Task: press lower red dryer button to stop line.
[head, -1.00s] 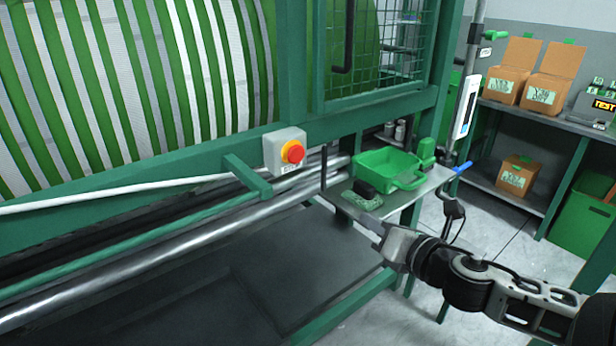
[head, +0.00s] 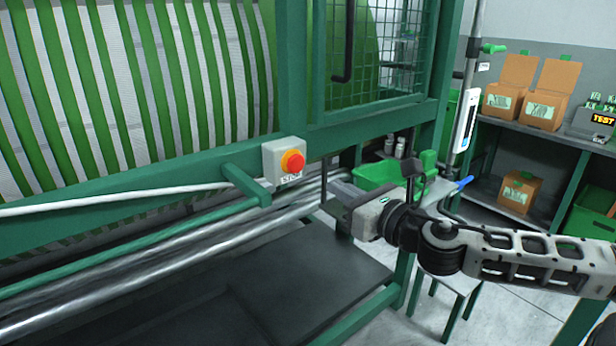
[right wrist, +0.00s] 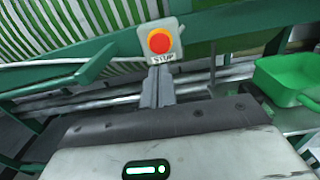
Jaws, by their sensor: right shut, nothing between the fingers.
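The red stop button (head: 292,161) sits on a small grey box with a yellow ring, fixed to the green machine frame. A STOP label shows under it. In the right wrist view the red button (right wrist: 160,41) is straight ahead, just beyond the fingertips. My right gripper (head: 333,188) is shut and empty, to the right of and slightly below the button in the head view. In the right wrist view its closed fingers (right wrist: 159,84) point at the box, their tips just below the label. A gap to the button shows in the head view. My left gripper is not in view.
A green bar (head: 246,186) juts out left of the button box. Metal rollers (head: 150,262) run below it. A green tray (head: 376,172) is partly hidden behind my right gripper; it also shows in the wrist view (right wrist: 290,78). Shelves with cardboard boxes (head: 548,95) stand at right.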

